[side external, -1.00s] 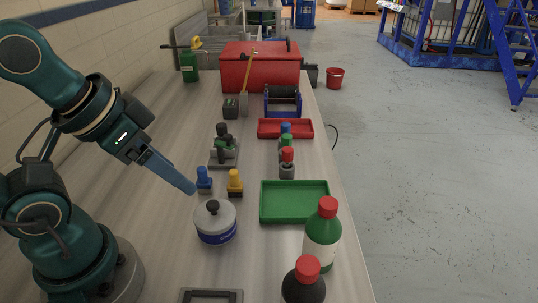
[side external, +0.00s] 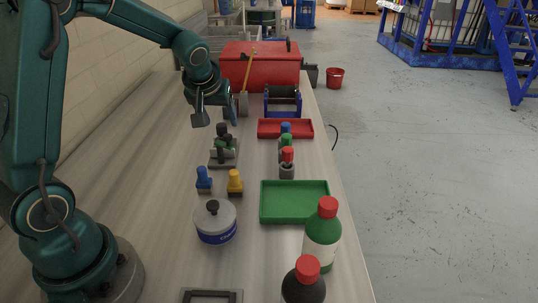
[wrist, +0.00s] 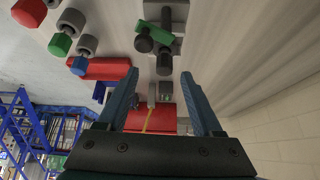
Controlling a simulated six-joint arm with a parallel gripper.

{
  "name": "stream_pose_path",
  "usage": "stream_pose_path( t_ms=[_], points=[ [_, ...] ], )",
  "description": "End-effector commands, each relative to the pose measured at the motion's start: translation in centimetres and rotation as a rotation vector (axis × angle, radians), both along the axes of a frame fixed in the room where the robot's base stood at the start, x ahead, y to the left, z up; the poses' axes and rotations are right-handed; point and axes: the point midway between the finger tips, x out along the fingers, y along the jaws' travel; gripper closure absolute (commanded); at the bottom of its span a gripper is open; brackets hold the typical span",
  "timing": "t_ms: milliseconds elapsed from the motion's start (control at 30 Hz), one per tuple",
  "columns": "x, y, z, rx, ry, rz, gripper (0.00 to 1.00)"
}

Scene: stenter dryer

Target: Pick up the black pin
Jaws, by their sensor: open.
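Black pins (side external: 222,128) stand with a green pin (side external: 224,140) in a grey holder (side external: 230,163) at mid-table. In the wrist view the black pins (wrist: 164,64) and the green pin (wrist: 153,31) show at the top centre, partly overlapping. I cannot tell which black pin the task means. My gripper (side external: 216,112) is open and empty, above the table just behind and above the holder in the side view. In the wrist view its two fingers (wrist: 159,78) reach up on either side, with the nearest black pin beyond the tips, apart from them.
Blue (side external: 204,178) and yellow (side external: 235,181) pins stand in front of the holder. A row with a red pin (side external: 288,155) is to the right, near red (side external: 285,135) and green (side external: 295,217) trays. A white-blue pot (side external: 216,230) and bottles (side external: 321,240) are nearer. A red toolbox (side external: 260,75) is behind.

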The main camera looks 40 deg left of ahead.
Motion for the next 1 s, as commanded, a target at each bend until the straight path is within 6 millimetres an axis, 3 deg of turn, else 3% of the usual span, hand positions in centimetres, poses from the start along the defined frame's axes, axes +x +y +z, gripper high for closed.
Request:
stream_pose_path(
  t_ms=[200, 700, 1000],
  points=[
    [1.6, 2.3, -2.5, -0.005, -0.013, 0.070, 0.33],
    [3.4, 4.2, -6.4, -0.006, -0.016, 0.078, 0.33],
    [3.7, 4.5, -7.0, -0.005, -0.016, 0.077, 0.33]
  ],
)
